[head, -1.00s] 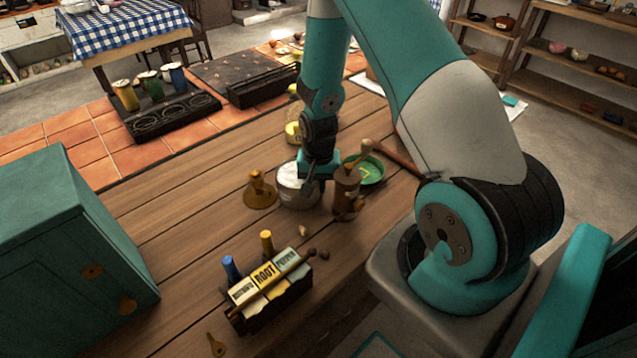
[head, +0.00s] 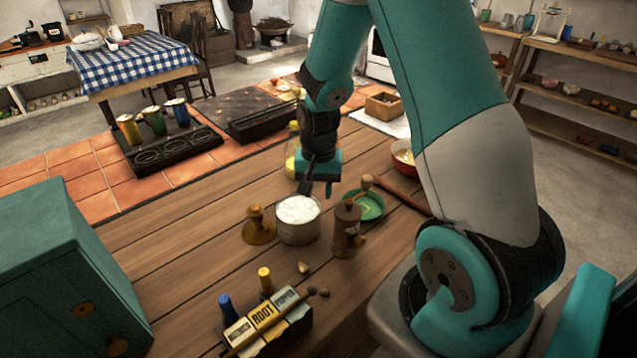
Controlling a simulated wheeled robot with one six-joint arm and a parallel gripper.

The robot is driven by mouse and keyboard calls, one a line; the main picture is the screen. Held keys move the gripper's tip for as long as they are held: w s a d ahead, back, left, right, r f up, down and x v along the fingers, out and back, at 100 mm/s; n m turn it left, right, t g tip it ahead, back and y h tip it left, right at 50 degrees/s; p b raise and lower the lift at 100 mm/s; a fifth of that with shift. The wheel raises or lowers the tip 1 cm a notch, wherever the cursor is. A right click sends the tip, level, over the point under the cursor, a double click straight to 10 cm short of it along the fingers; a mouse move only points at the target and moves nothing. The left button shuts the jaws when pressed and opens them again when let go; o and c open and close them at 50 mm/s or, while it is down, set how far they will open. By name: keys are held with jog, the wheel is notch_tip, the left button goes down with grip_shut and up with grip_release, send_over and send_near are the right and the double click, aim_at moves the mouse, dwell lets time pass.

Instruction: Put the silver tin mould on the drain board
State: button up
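My gripper (head: 318,188) hangs over the wooden counter, just behind a round grey metal pot (head: 299,232) with white contents. Its two finger ends look apart, with nothing visible between them. I cannot make out a thing that is surely the silver tin mould; the pot is the only silvery vessel near the gripper. I cannot pick out the drain board for certain either. A pale board (head: 385,122) at the far end of the counter carries a wooden box (head: 383,107).
Around the pot stand a brass-coloured lidded piece (head: 258,226), a brown mill (head: 347,232) and a green dish (head: 370,206). A seed-packet box (head: 265,322) is in front and a teal cabinet (head: 55,265) at left.

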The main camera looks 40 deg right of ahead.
jog(key=s+a+r+n+y, duration=0.1)
jog(key=s+a+r+n, duration=0.5)
jog(key=a+r, duration=0.3)
jog(key=s+a+r+n+y, duration=0.2)
jog(key=s+a+r+n, duration=0.4)
jog(key=a+r, duration=0.3)
jog(key=a, duration=0.3)
jog(key=shift+n+t+y, duration=0.3)
jog(key=shift+o, duration=0.4)
jog(key=s+a+n, duration=0.1)
jog(key=s+r+n, duration=0.1)
jog(key=s, duration=0.1)
jog(key=s+a+r+n, duration=0.1)
jog(key=s, duration=0.1)
jog(key=shift+a, duration=0.3)
jog(key=n+h+b, duration=0.3)
jog(key=h+b, duration=0.1)
jog(key=b, duration=0.1)
send_over(299, 214)
notch_tip(299, 214, down, 13)
jog(key=f, duration=1)
jog(key=shift+s+a+f+p, duration=0.2)
jog(key=shift+s+f+p, duration=0.1)
jog(key=shift+p, duration=0.1)
jog(key=f, duration=0.4)
jog(key=f+p, duration=0.1)
jog(key=f, duration=0.1)
jog(key=shift+w+d+f, duration=0.15)
jog(key=shift+w+d, duration=0.1)
jog(key=shift+w, duration=0.05)
